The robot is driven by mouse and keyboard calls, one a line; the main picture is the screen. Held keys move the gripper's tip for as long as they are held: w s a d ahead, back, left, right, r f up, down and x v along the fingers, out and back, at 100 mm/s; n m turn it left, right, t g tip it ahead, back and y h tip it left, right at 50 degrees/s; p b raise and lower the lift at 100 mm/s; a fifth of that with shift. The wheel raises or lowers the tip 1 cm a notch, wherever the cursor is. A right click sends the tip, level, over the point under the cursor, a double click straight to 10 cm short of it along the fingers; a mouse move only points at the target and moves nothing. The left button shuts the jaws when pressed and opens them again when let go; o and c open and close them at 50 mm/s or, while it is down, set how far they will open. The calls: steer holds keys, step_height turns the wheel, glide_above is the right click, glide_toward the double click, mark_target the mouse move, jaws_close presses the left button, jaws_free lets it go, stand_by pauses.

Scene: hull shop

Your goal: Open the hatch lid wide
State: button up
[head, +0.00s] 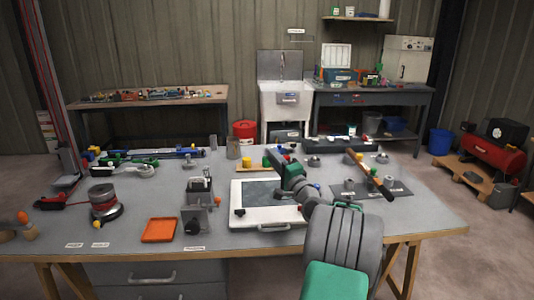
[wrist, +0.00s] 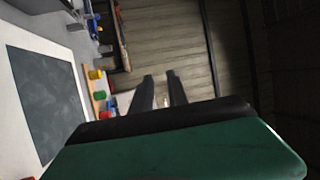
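The hatch is a white square frame with a dark grey panel (head: 262,191) lying flat on the bench in the head view. Its white front edge (head: 265,215) carries a small dark knob or latch (head: 240,212) at the left. The panel also fills the left of the wrist view (wrist: 45,95). My gripper (head: 268,158) is above the hatch's far right side, apart from the panel. In the wrist view its two dark fingers (wrist: 160,82) stand apart with nothing held between them. My arm hides the hatch's right side.
A wooden board with a yellow piece (head: 246,163) lies behind the hatch. An orange tray (head: 159,230) and a grey metal fixture (head: 197,210) stand to the left. A dark mat (head: 375,189) with metal parts and a wooden-handled tool (head: 370,174) lies right.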

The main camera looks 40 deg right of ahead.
steer(key=v, duration=0.2)
steer(key=shift+s+a+f, duration=0.1)
steer(key=shift+s, duration=0.15)
